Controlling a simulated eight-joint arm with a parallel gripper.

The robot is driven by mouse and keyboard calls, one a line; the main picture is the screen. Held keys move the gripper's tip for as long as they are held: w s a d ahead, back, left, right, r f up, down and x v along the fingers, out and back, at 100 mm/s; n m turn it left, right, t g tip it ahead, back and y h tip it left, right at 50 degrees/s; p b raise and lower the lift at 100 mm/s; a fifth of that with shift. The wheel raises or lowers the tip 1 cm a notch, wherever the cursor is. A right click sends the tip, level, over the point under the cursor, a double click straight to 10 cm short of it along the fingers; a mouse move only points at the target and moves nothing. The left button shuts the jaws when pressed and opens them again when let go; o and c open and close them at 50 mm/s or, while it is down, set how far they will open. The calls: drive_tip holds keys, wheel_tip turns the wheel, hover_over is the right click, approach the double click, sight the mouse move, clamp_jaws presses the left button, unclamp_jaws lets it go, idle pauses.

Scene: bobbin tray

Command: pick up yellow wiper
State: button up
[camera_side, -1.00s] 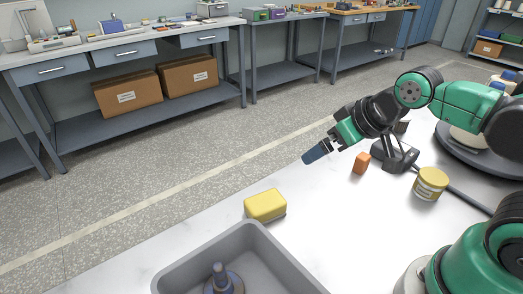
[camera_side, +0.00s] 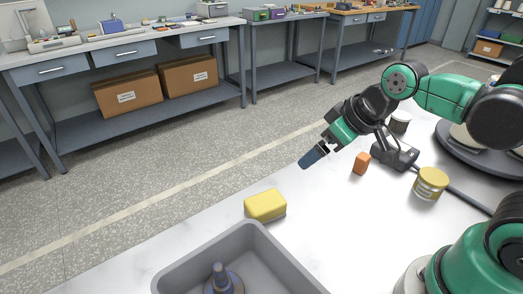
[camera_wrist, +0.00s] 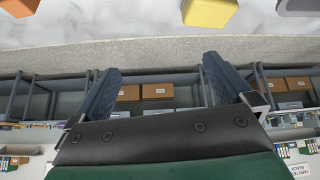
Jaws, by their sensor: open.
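The yellow wiper (camera_side: 265,205), a block with rounded edges, lies on the white table just behind the grey tray. It also shows at the top edge of the wrist view (camera_wrist: 209,11), partly cut off. My gripper (camera_side: 311,157) is in the air to the right of and above the wiper, apart from it. In the wrist view my gripper's two dark blue fingers (camera_wrist: 160,85) are spread wide with nothing between them.
The grey tray (camera_side: 172,277) holds a bobbin on a spindle (camera_side: 222,281). An orange block (camera_side: 361,163), a yellow-labelled jar (camera_side: 431,183), a dark-and-white jar (camera_side: 400,121) and a black device with a cable (camera_side: 396,155) stand at right.

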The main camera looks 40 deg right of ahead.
sight(266, 200)
drive_tip(key=w+a+f+n+g+y, duration=0.1)
drive_tip(key=f+n, duration=0.1)
drive_tip(key=n, duration=0.2)
drive_tip(key=w+a+f+n+g+y, duration=0.1)
drive_tip(key=w+a+f+n+g, duration=0.1)
drive_tip(key=n, duration=0.2)
drive_tip(key=w+a+f+n+g+y, duration=0.1)
drive_tip(key=a+f+n+g, duration=0.1)
drive_tip(key=n, duration=0.2)
drive_tip(key=shift+w+a+f+n, duration=0.15)
drive_tip(key=shift+w+a+n, duration=0.1)
drive_tip(key=shift+w+n, duration=0.05)
drive_tip(key=shift+a+f+n+g+y, duration=0.35)
drive_tip(key=shift+f+n, duration=0.2)
drive_tip(key=shift+n, duration=0.25)
drive_tip(key=shift+x, duration=2.8)
drive_tip(key=shift+w, duration=0.1)
drive_tip(key=c, duration=1.4)
drive_tip(key=shift+o, duration=0.2)
drive_tip(key=shift+r, duration=0.1)
